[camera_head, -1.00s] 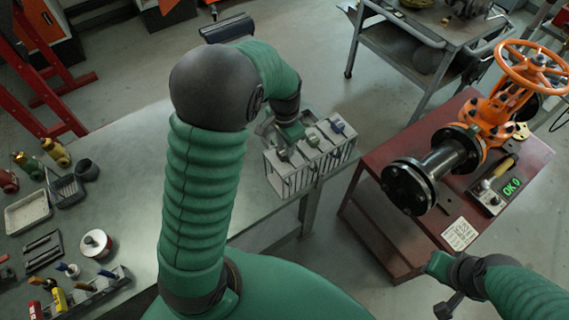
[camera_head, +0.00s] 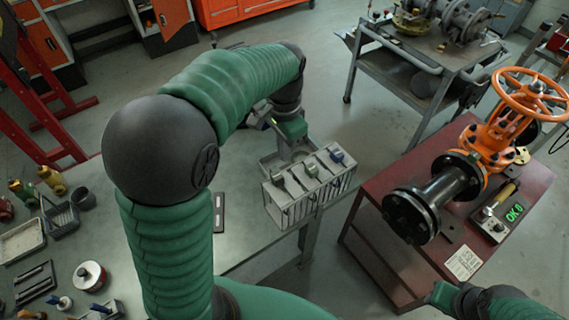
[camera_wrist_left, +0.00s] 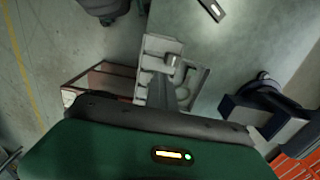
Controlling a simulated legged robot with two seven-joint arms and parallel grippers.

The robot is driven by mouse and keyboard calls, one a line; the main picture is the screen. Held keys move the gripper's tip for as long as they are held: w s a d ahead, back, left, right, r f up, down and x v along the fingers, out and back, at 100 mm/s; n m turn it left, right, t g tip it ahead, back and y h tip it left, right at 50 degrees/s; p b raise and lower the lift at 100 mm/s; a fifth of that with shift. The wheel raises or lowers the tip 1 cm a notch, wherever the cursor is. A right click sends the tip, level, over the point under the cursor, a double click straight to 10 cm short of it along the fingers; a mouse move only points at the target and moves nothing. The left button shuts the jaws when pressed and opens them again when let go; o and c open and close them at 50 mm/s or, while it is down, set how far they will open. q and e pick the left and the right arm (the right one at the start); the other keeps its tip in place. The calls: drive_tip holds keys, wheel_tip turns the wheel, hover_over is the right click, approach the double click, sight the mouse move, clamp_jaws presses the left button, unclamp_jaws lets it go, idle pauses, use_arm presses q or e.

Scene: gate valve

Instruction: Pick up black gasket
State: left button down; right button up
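I cannot make out a black gasket clearly in either view. A grey slotted holder (camera_head: 310,188) stands at the table's right edge, with an open grey tray section (camera_head: 276,160) behind it. The holder also shows in the left wrist view (camera_wrist_left: 160,62). My left gripper (camera_head: 262,116) is beyond the holder at its back left, above the tray section and partly hidden by my wrist. Its fingers are too small and dark to tell whether they are open or shut. My right arm shows at the lower right, but its fingertips are not visible.
A red bench (camera_head: 400,250) at the right carries an orange valve (camera_head: 500,125) with a black flanged pipe (camera_head: 435,198). A grey cart (camera_head: 440,50) stands behind. Bins and small parts sit at the table's left. A flat dark-slotted item (camera_head: 219,212) lies mid-table.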

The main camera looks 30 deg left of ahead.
use_arm(q)
drive_tip(key=shift+w+a+r, duration=0.1)
drive_tip(key=shift+a+r, duration=0.1)
drive_tip(key=shift+r, duration=1.35)
drive_tip(key=c, duration=2.2)
unclamp_jaws()
drive_tip(key=c, duration=1.5)
unclamp_jaws()
drive_tip(key=shift+w+d, duration=0.1)
drive_tip(key=o, duration=1.1)
drive_tip(key=shift+c, duration=0.2)
